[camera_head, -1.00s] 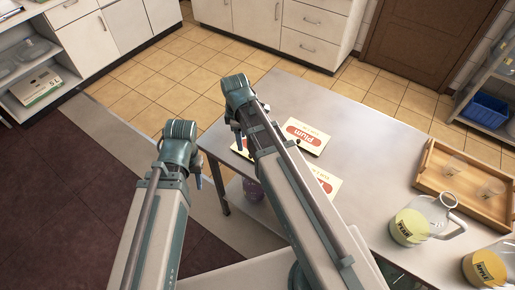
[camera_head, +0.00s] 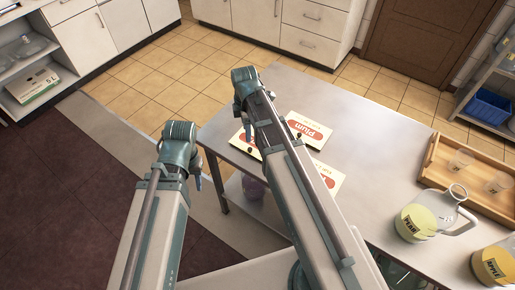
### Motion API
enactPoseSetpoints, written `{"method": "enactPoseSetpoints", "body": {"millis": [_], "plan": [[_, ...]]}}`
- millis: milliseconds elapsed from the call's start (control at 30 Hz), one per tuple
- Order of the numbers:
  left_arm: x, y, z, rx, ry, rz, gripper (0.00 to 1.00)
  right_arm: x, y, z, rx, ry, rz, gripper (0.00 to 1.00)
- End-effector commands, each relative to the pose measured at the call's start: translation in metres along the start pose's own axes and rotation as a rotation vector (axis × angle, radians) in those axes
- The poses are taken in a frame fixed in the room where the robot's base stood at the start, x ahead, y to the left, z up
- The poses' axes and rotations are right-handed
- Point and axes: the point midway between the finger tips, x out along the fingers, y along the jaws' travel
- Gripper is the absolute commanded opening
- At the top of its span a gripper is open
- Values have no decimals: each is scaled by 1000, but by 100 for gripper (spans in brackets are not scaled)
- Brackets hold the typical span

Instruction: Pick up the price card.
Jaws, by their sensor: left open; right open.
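Several white price cards with red labels lie flat on the grey table (camera_head: 375,140). One price card reading "Plum" (camera_head: 311,131) lies near the far left edge. A second card (camera_head: 329,178) lies nearer and is partly covered by my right arm. A third card (camera_head: 240,141) at the left edge is mostly hidden behind that arm. My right gripper (camera_head: 241,117) is open above the table's left edge, close to the third card; its fingers are small and partly hidden. My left gripper (camera_head: 198,178) is open, left of the table and away from the cards.
A pear jug (camera_head: 416,222) and an apple jug (camera_head: 491,266) stand at the table's right. A wooden tray (camera_head: 437,178) holds glasses behind them. A purple container (camera_head: 253,188) is below the tabletop. The table's middle is clear.

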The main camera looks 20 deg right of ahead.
Motion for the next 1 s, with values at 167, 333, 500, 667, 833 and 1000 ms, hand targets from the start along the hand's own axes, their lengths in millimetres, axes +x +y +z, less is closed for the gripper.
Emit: {"method": "enactPoseSetpoints", "body": {"millis": [167, 333, 500, 667, 833, 1000], "plan": [[32, 3, -2, 0, 0, 0, 45, 32, 0, 0, 0, 0, 0, 59], [40, 4, -2, 0, 0, 0, 45, 40, 0, 0, 1, 0, 0, 59], [39, 4, -2, 0, 0, 0, 45, 39, 0, 1, 1, 0, 0, 59], [48, 5, -3, 0, 0, 0, 45, 49, -3, 2, 1, 0, 0, 59], [68, 7, -4, 0, 0, 0, 45, 69, -7, 6, 1, 0, 0, 59], [88, 8, -5, 0, 0, 0, 45, 88, -8, 7, 1, 0, 0, 59]]}}
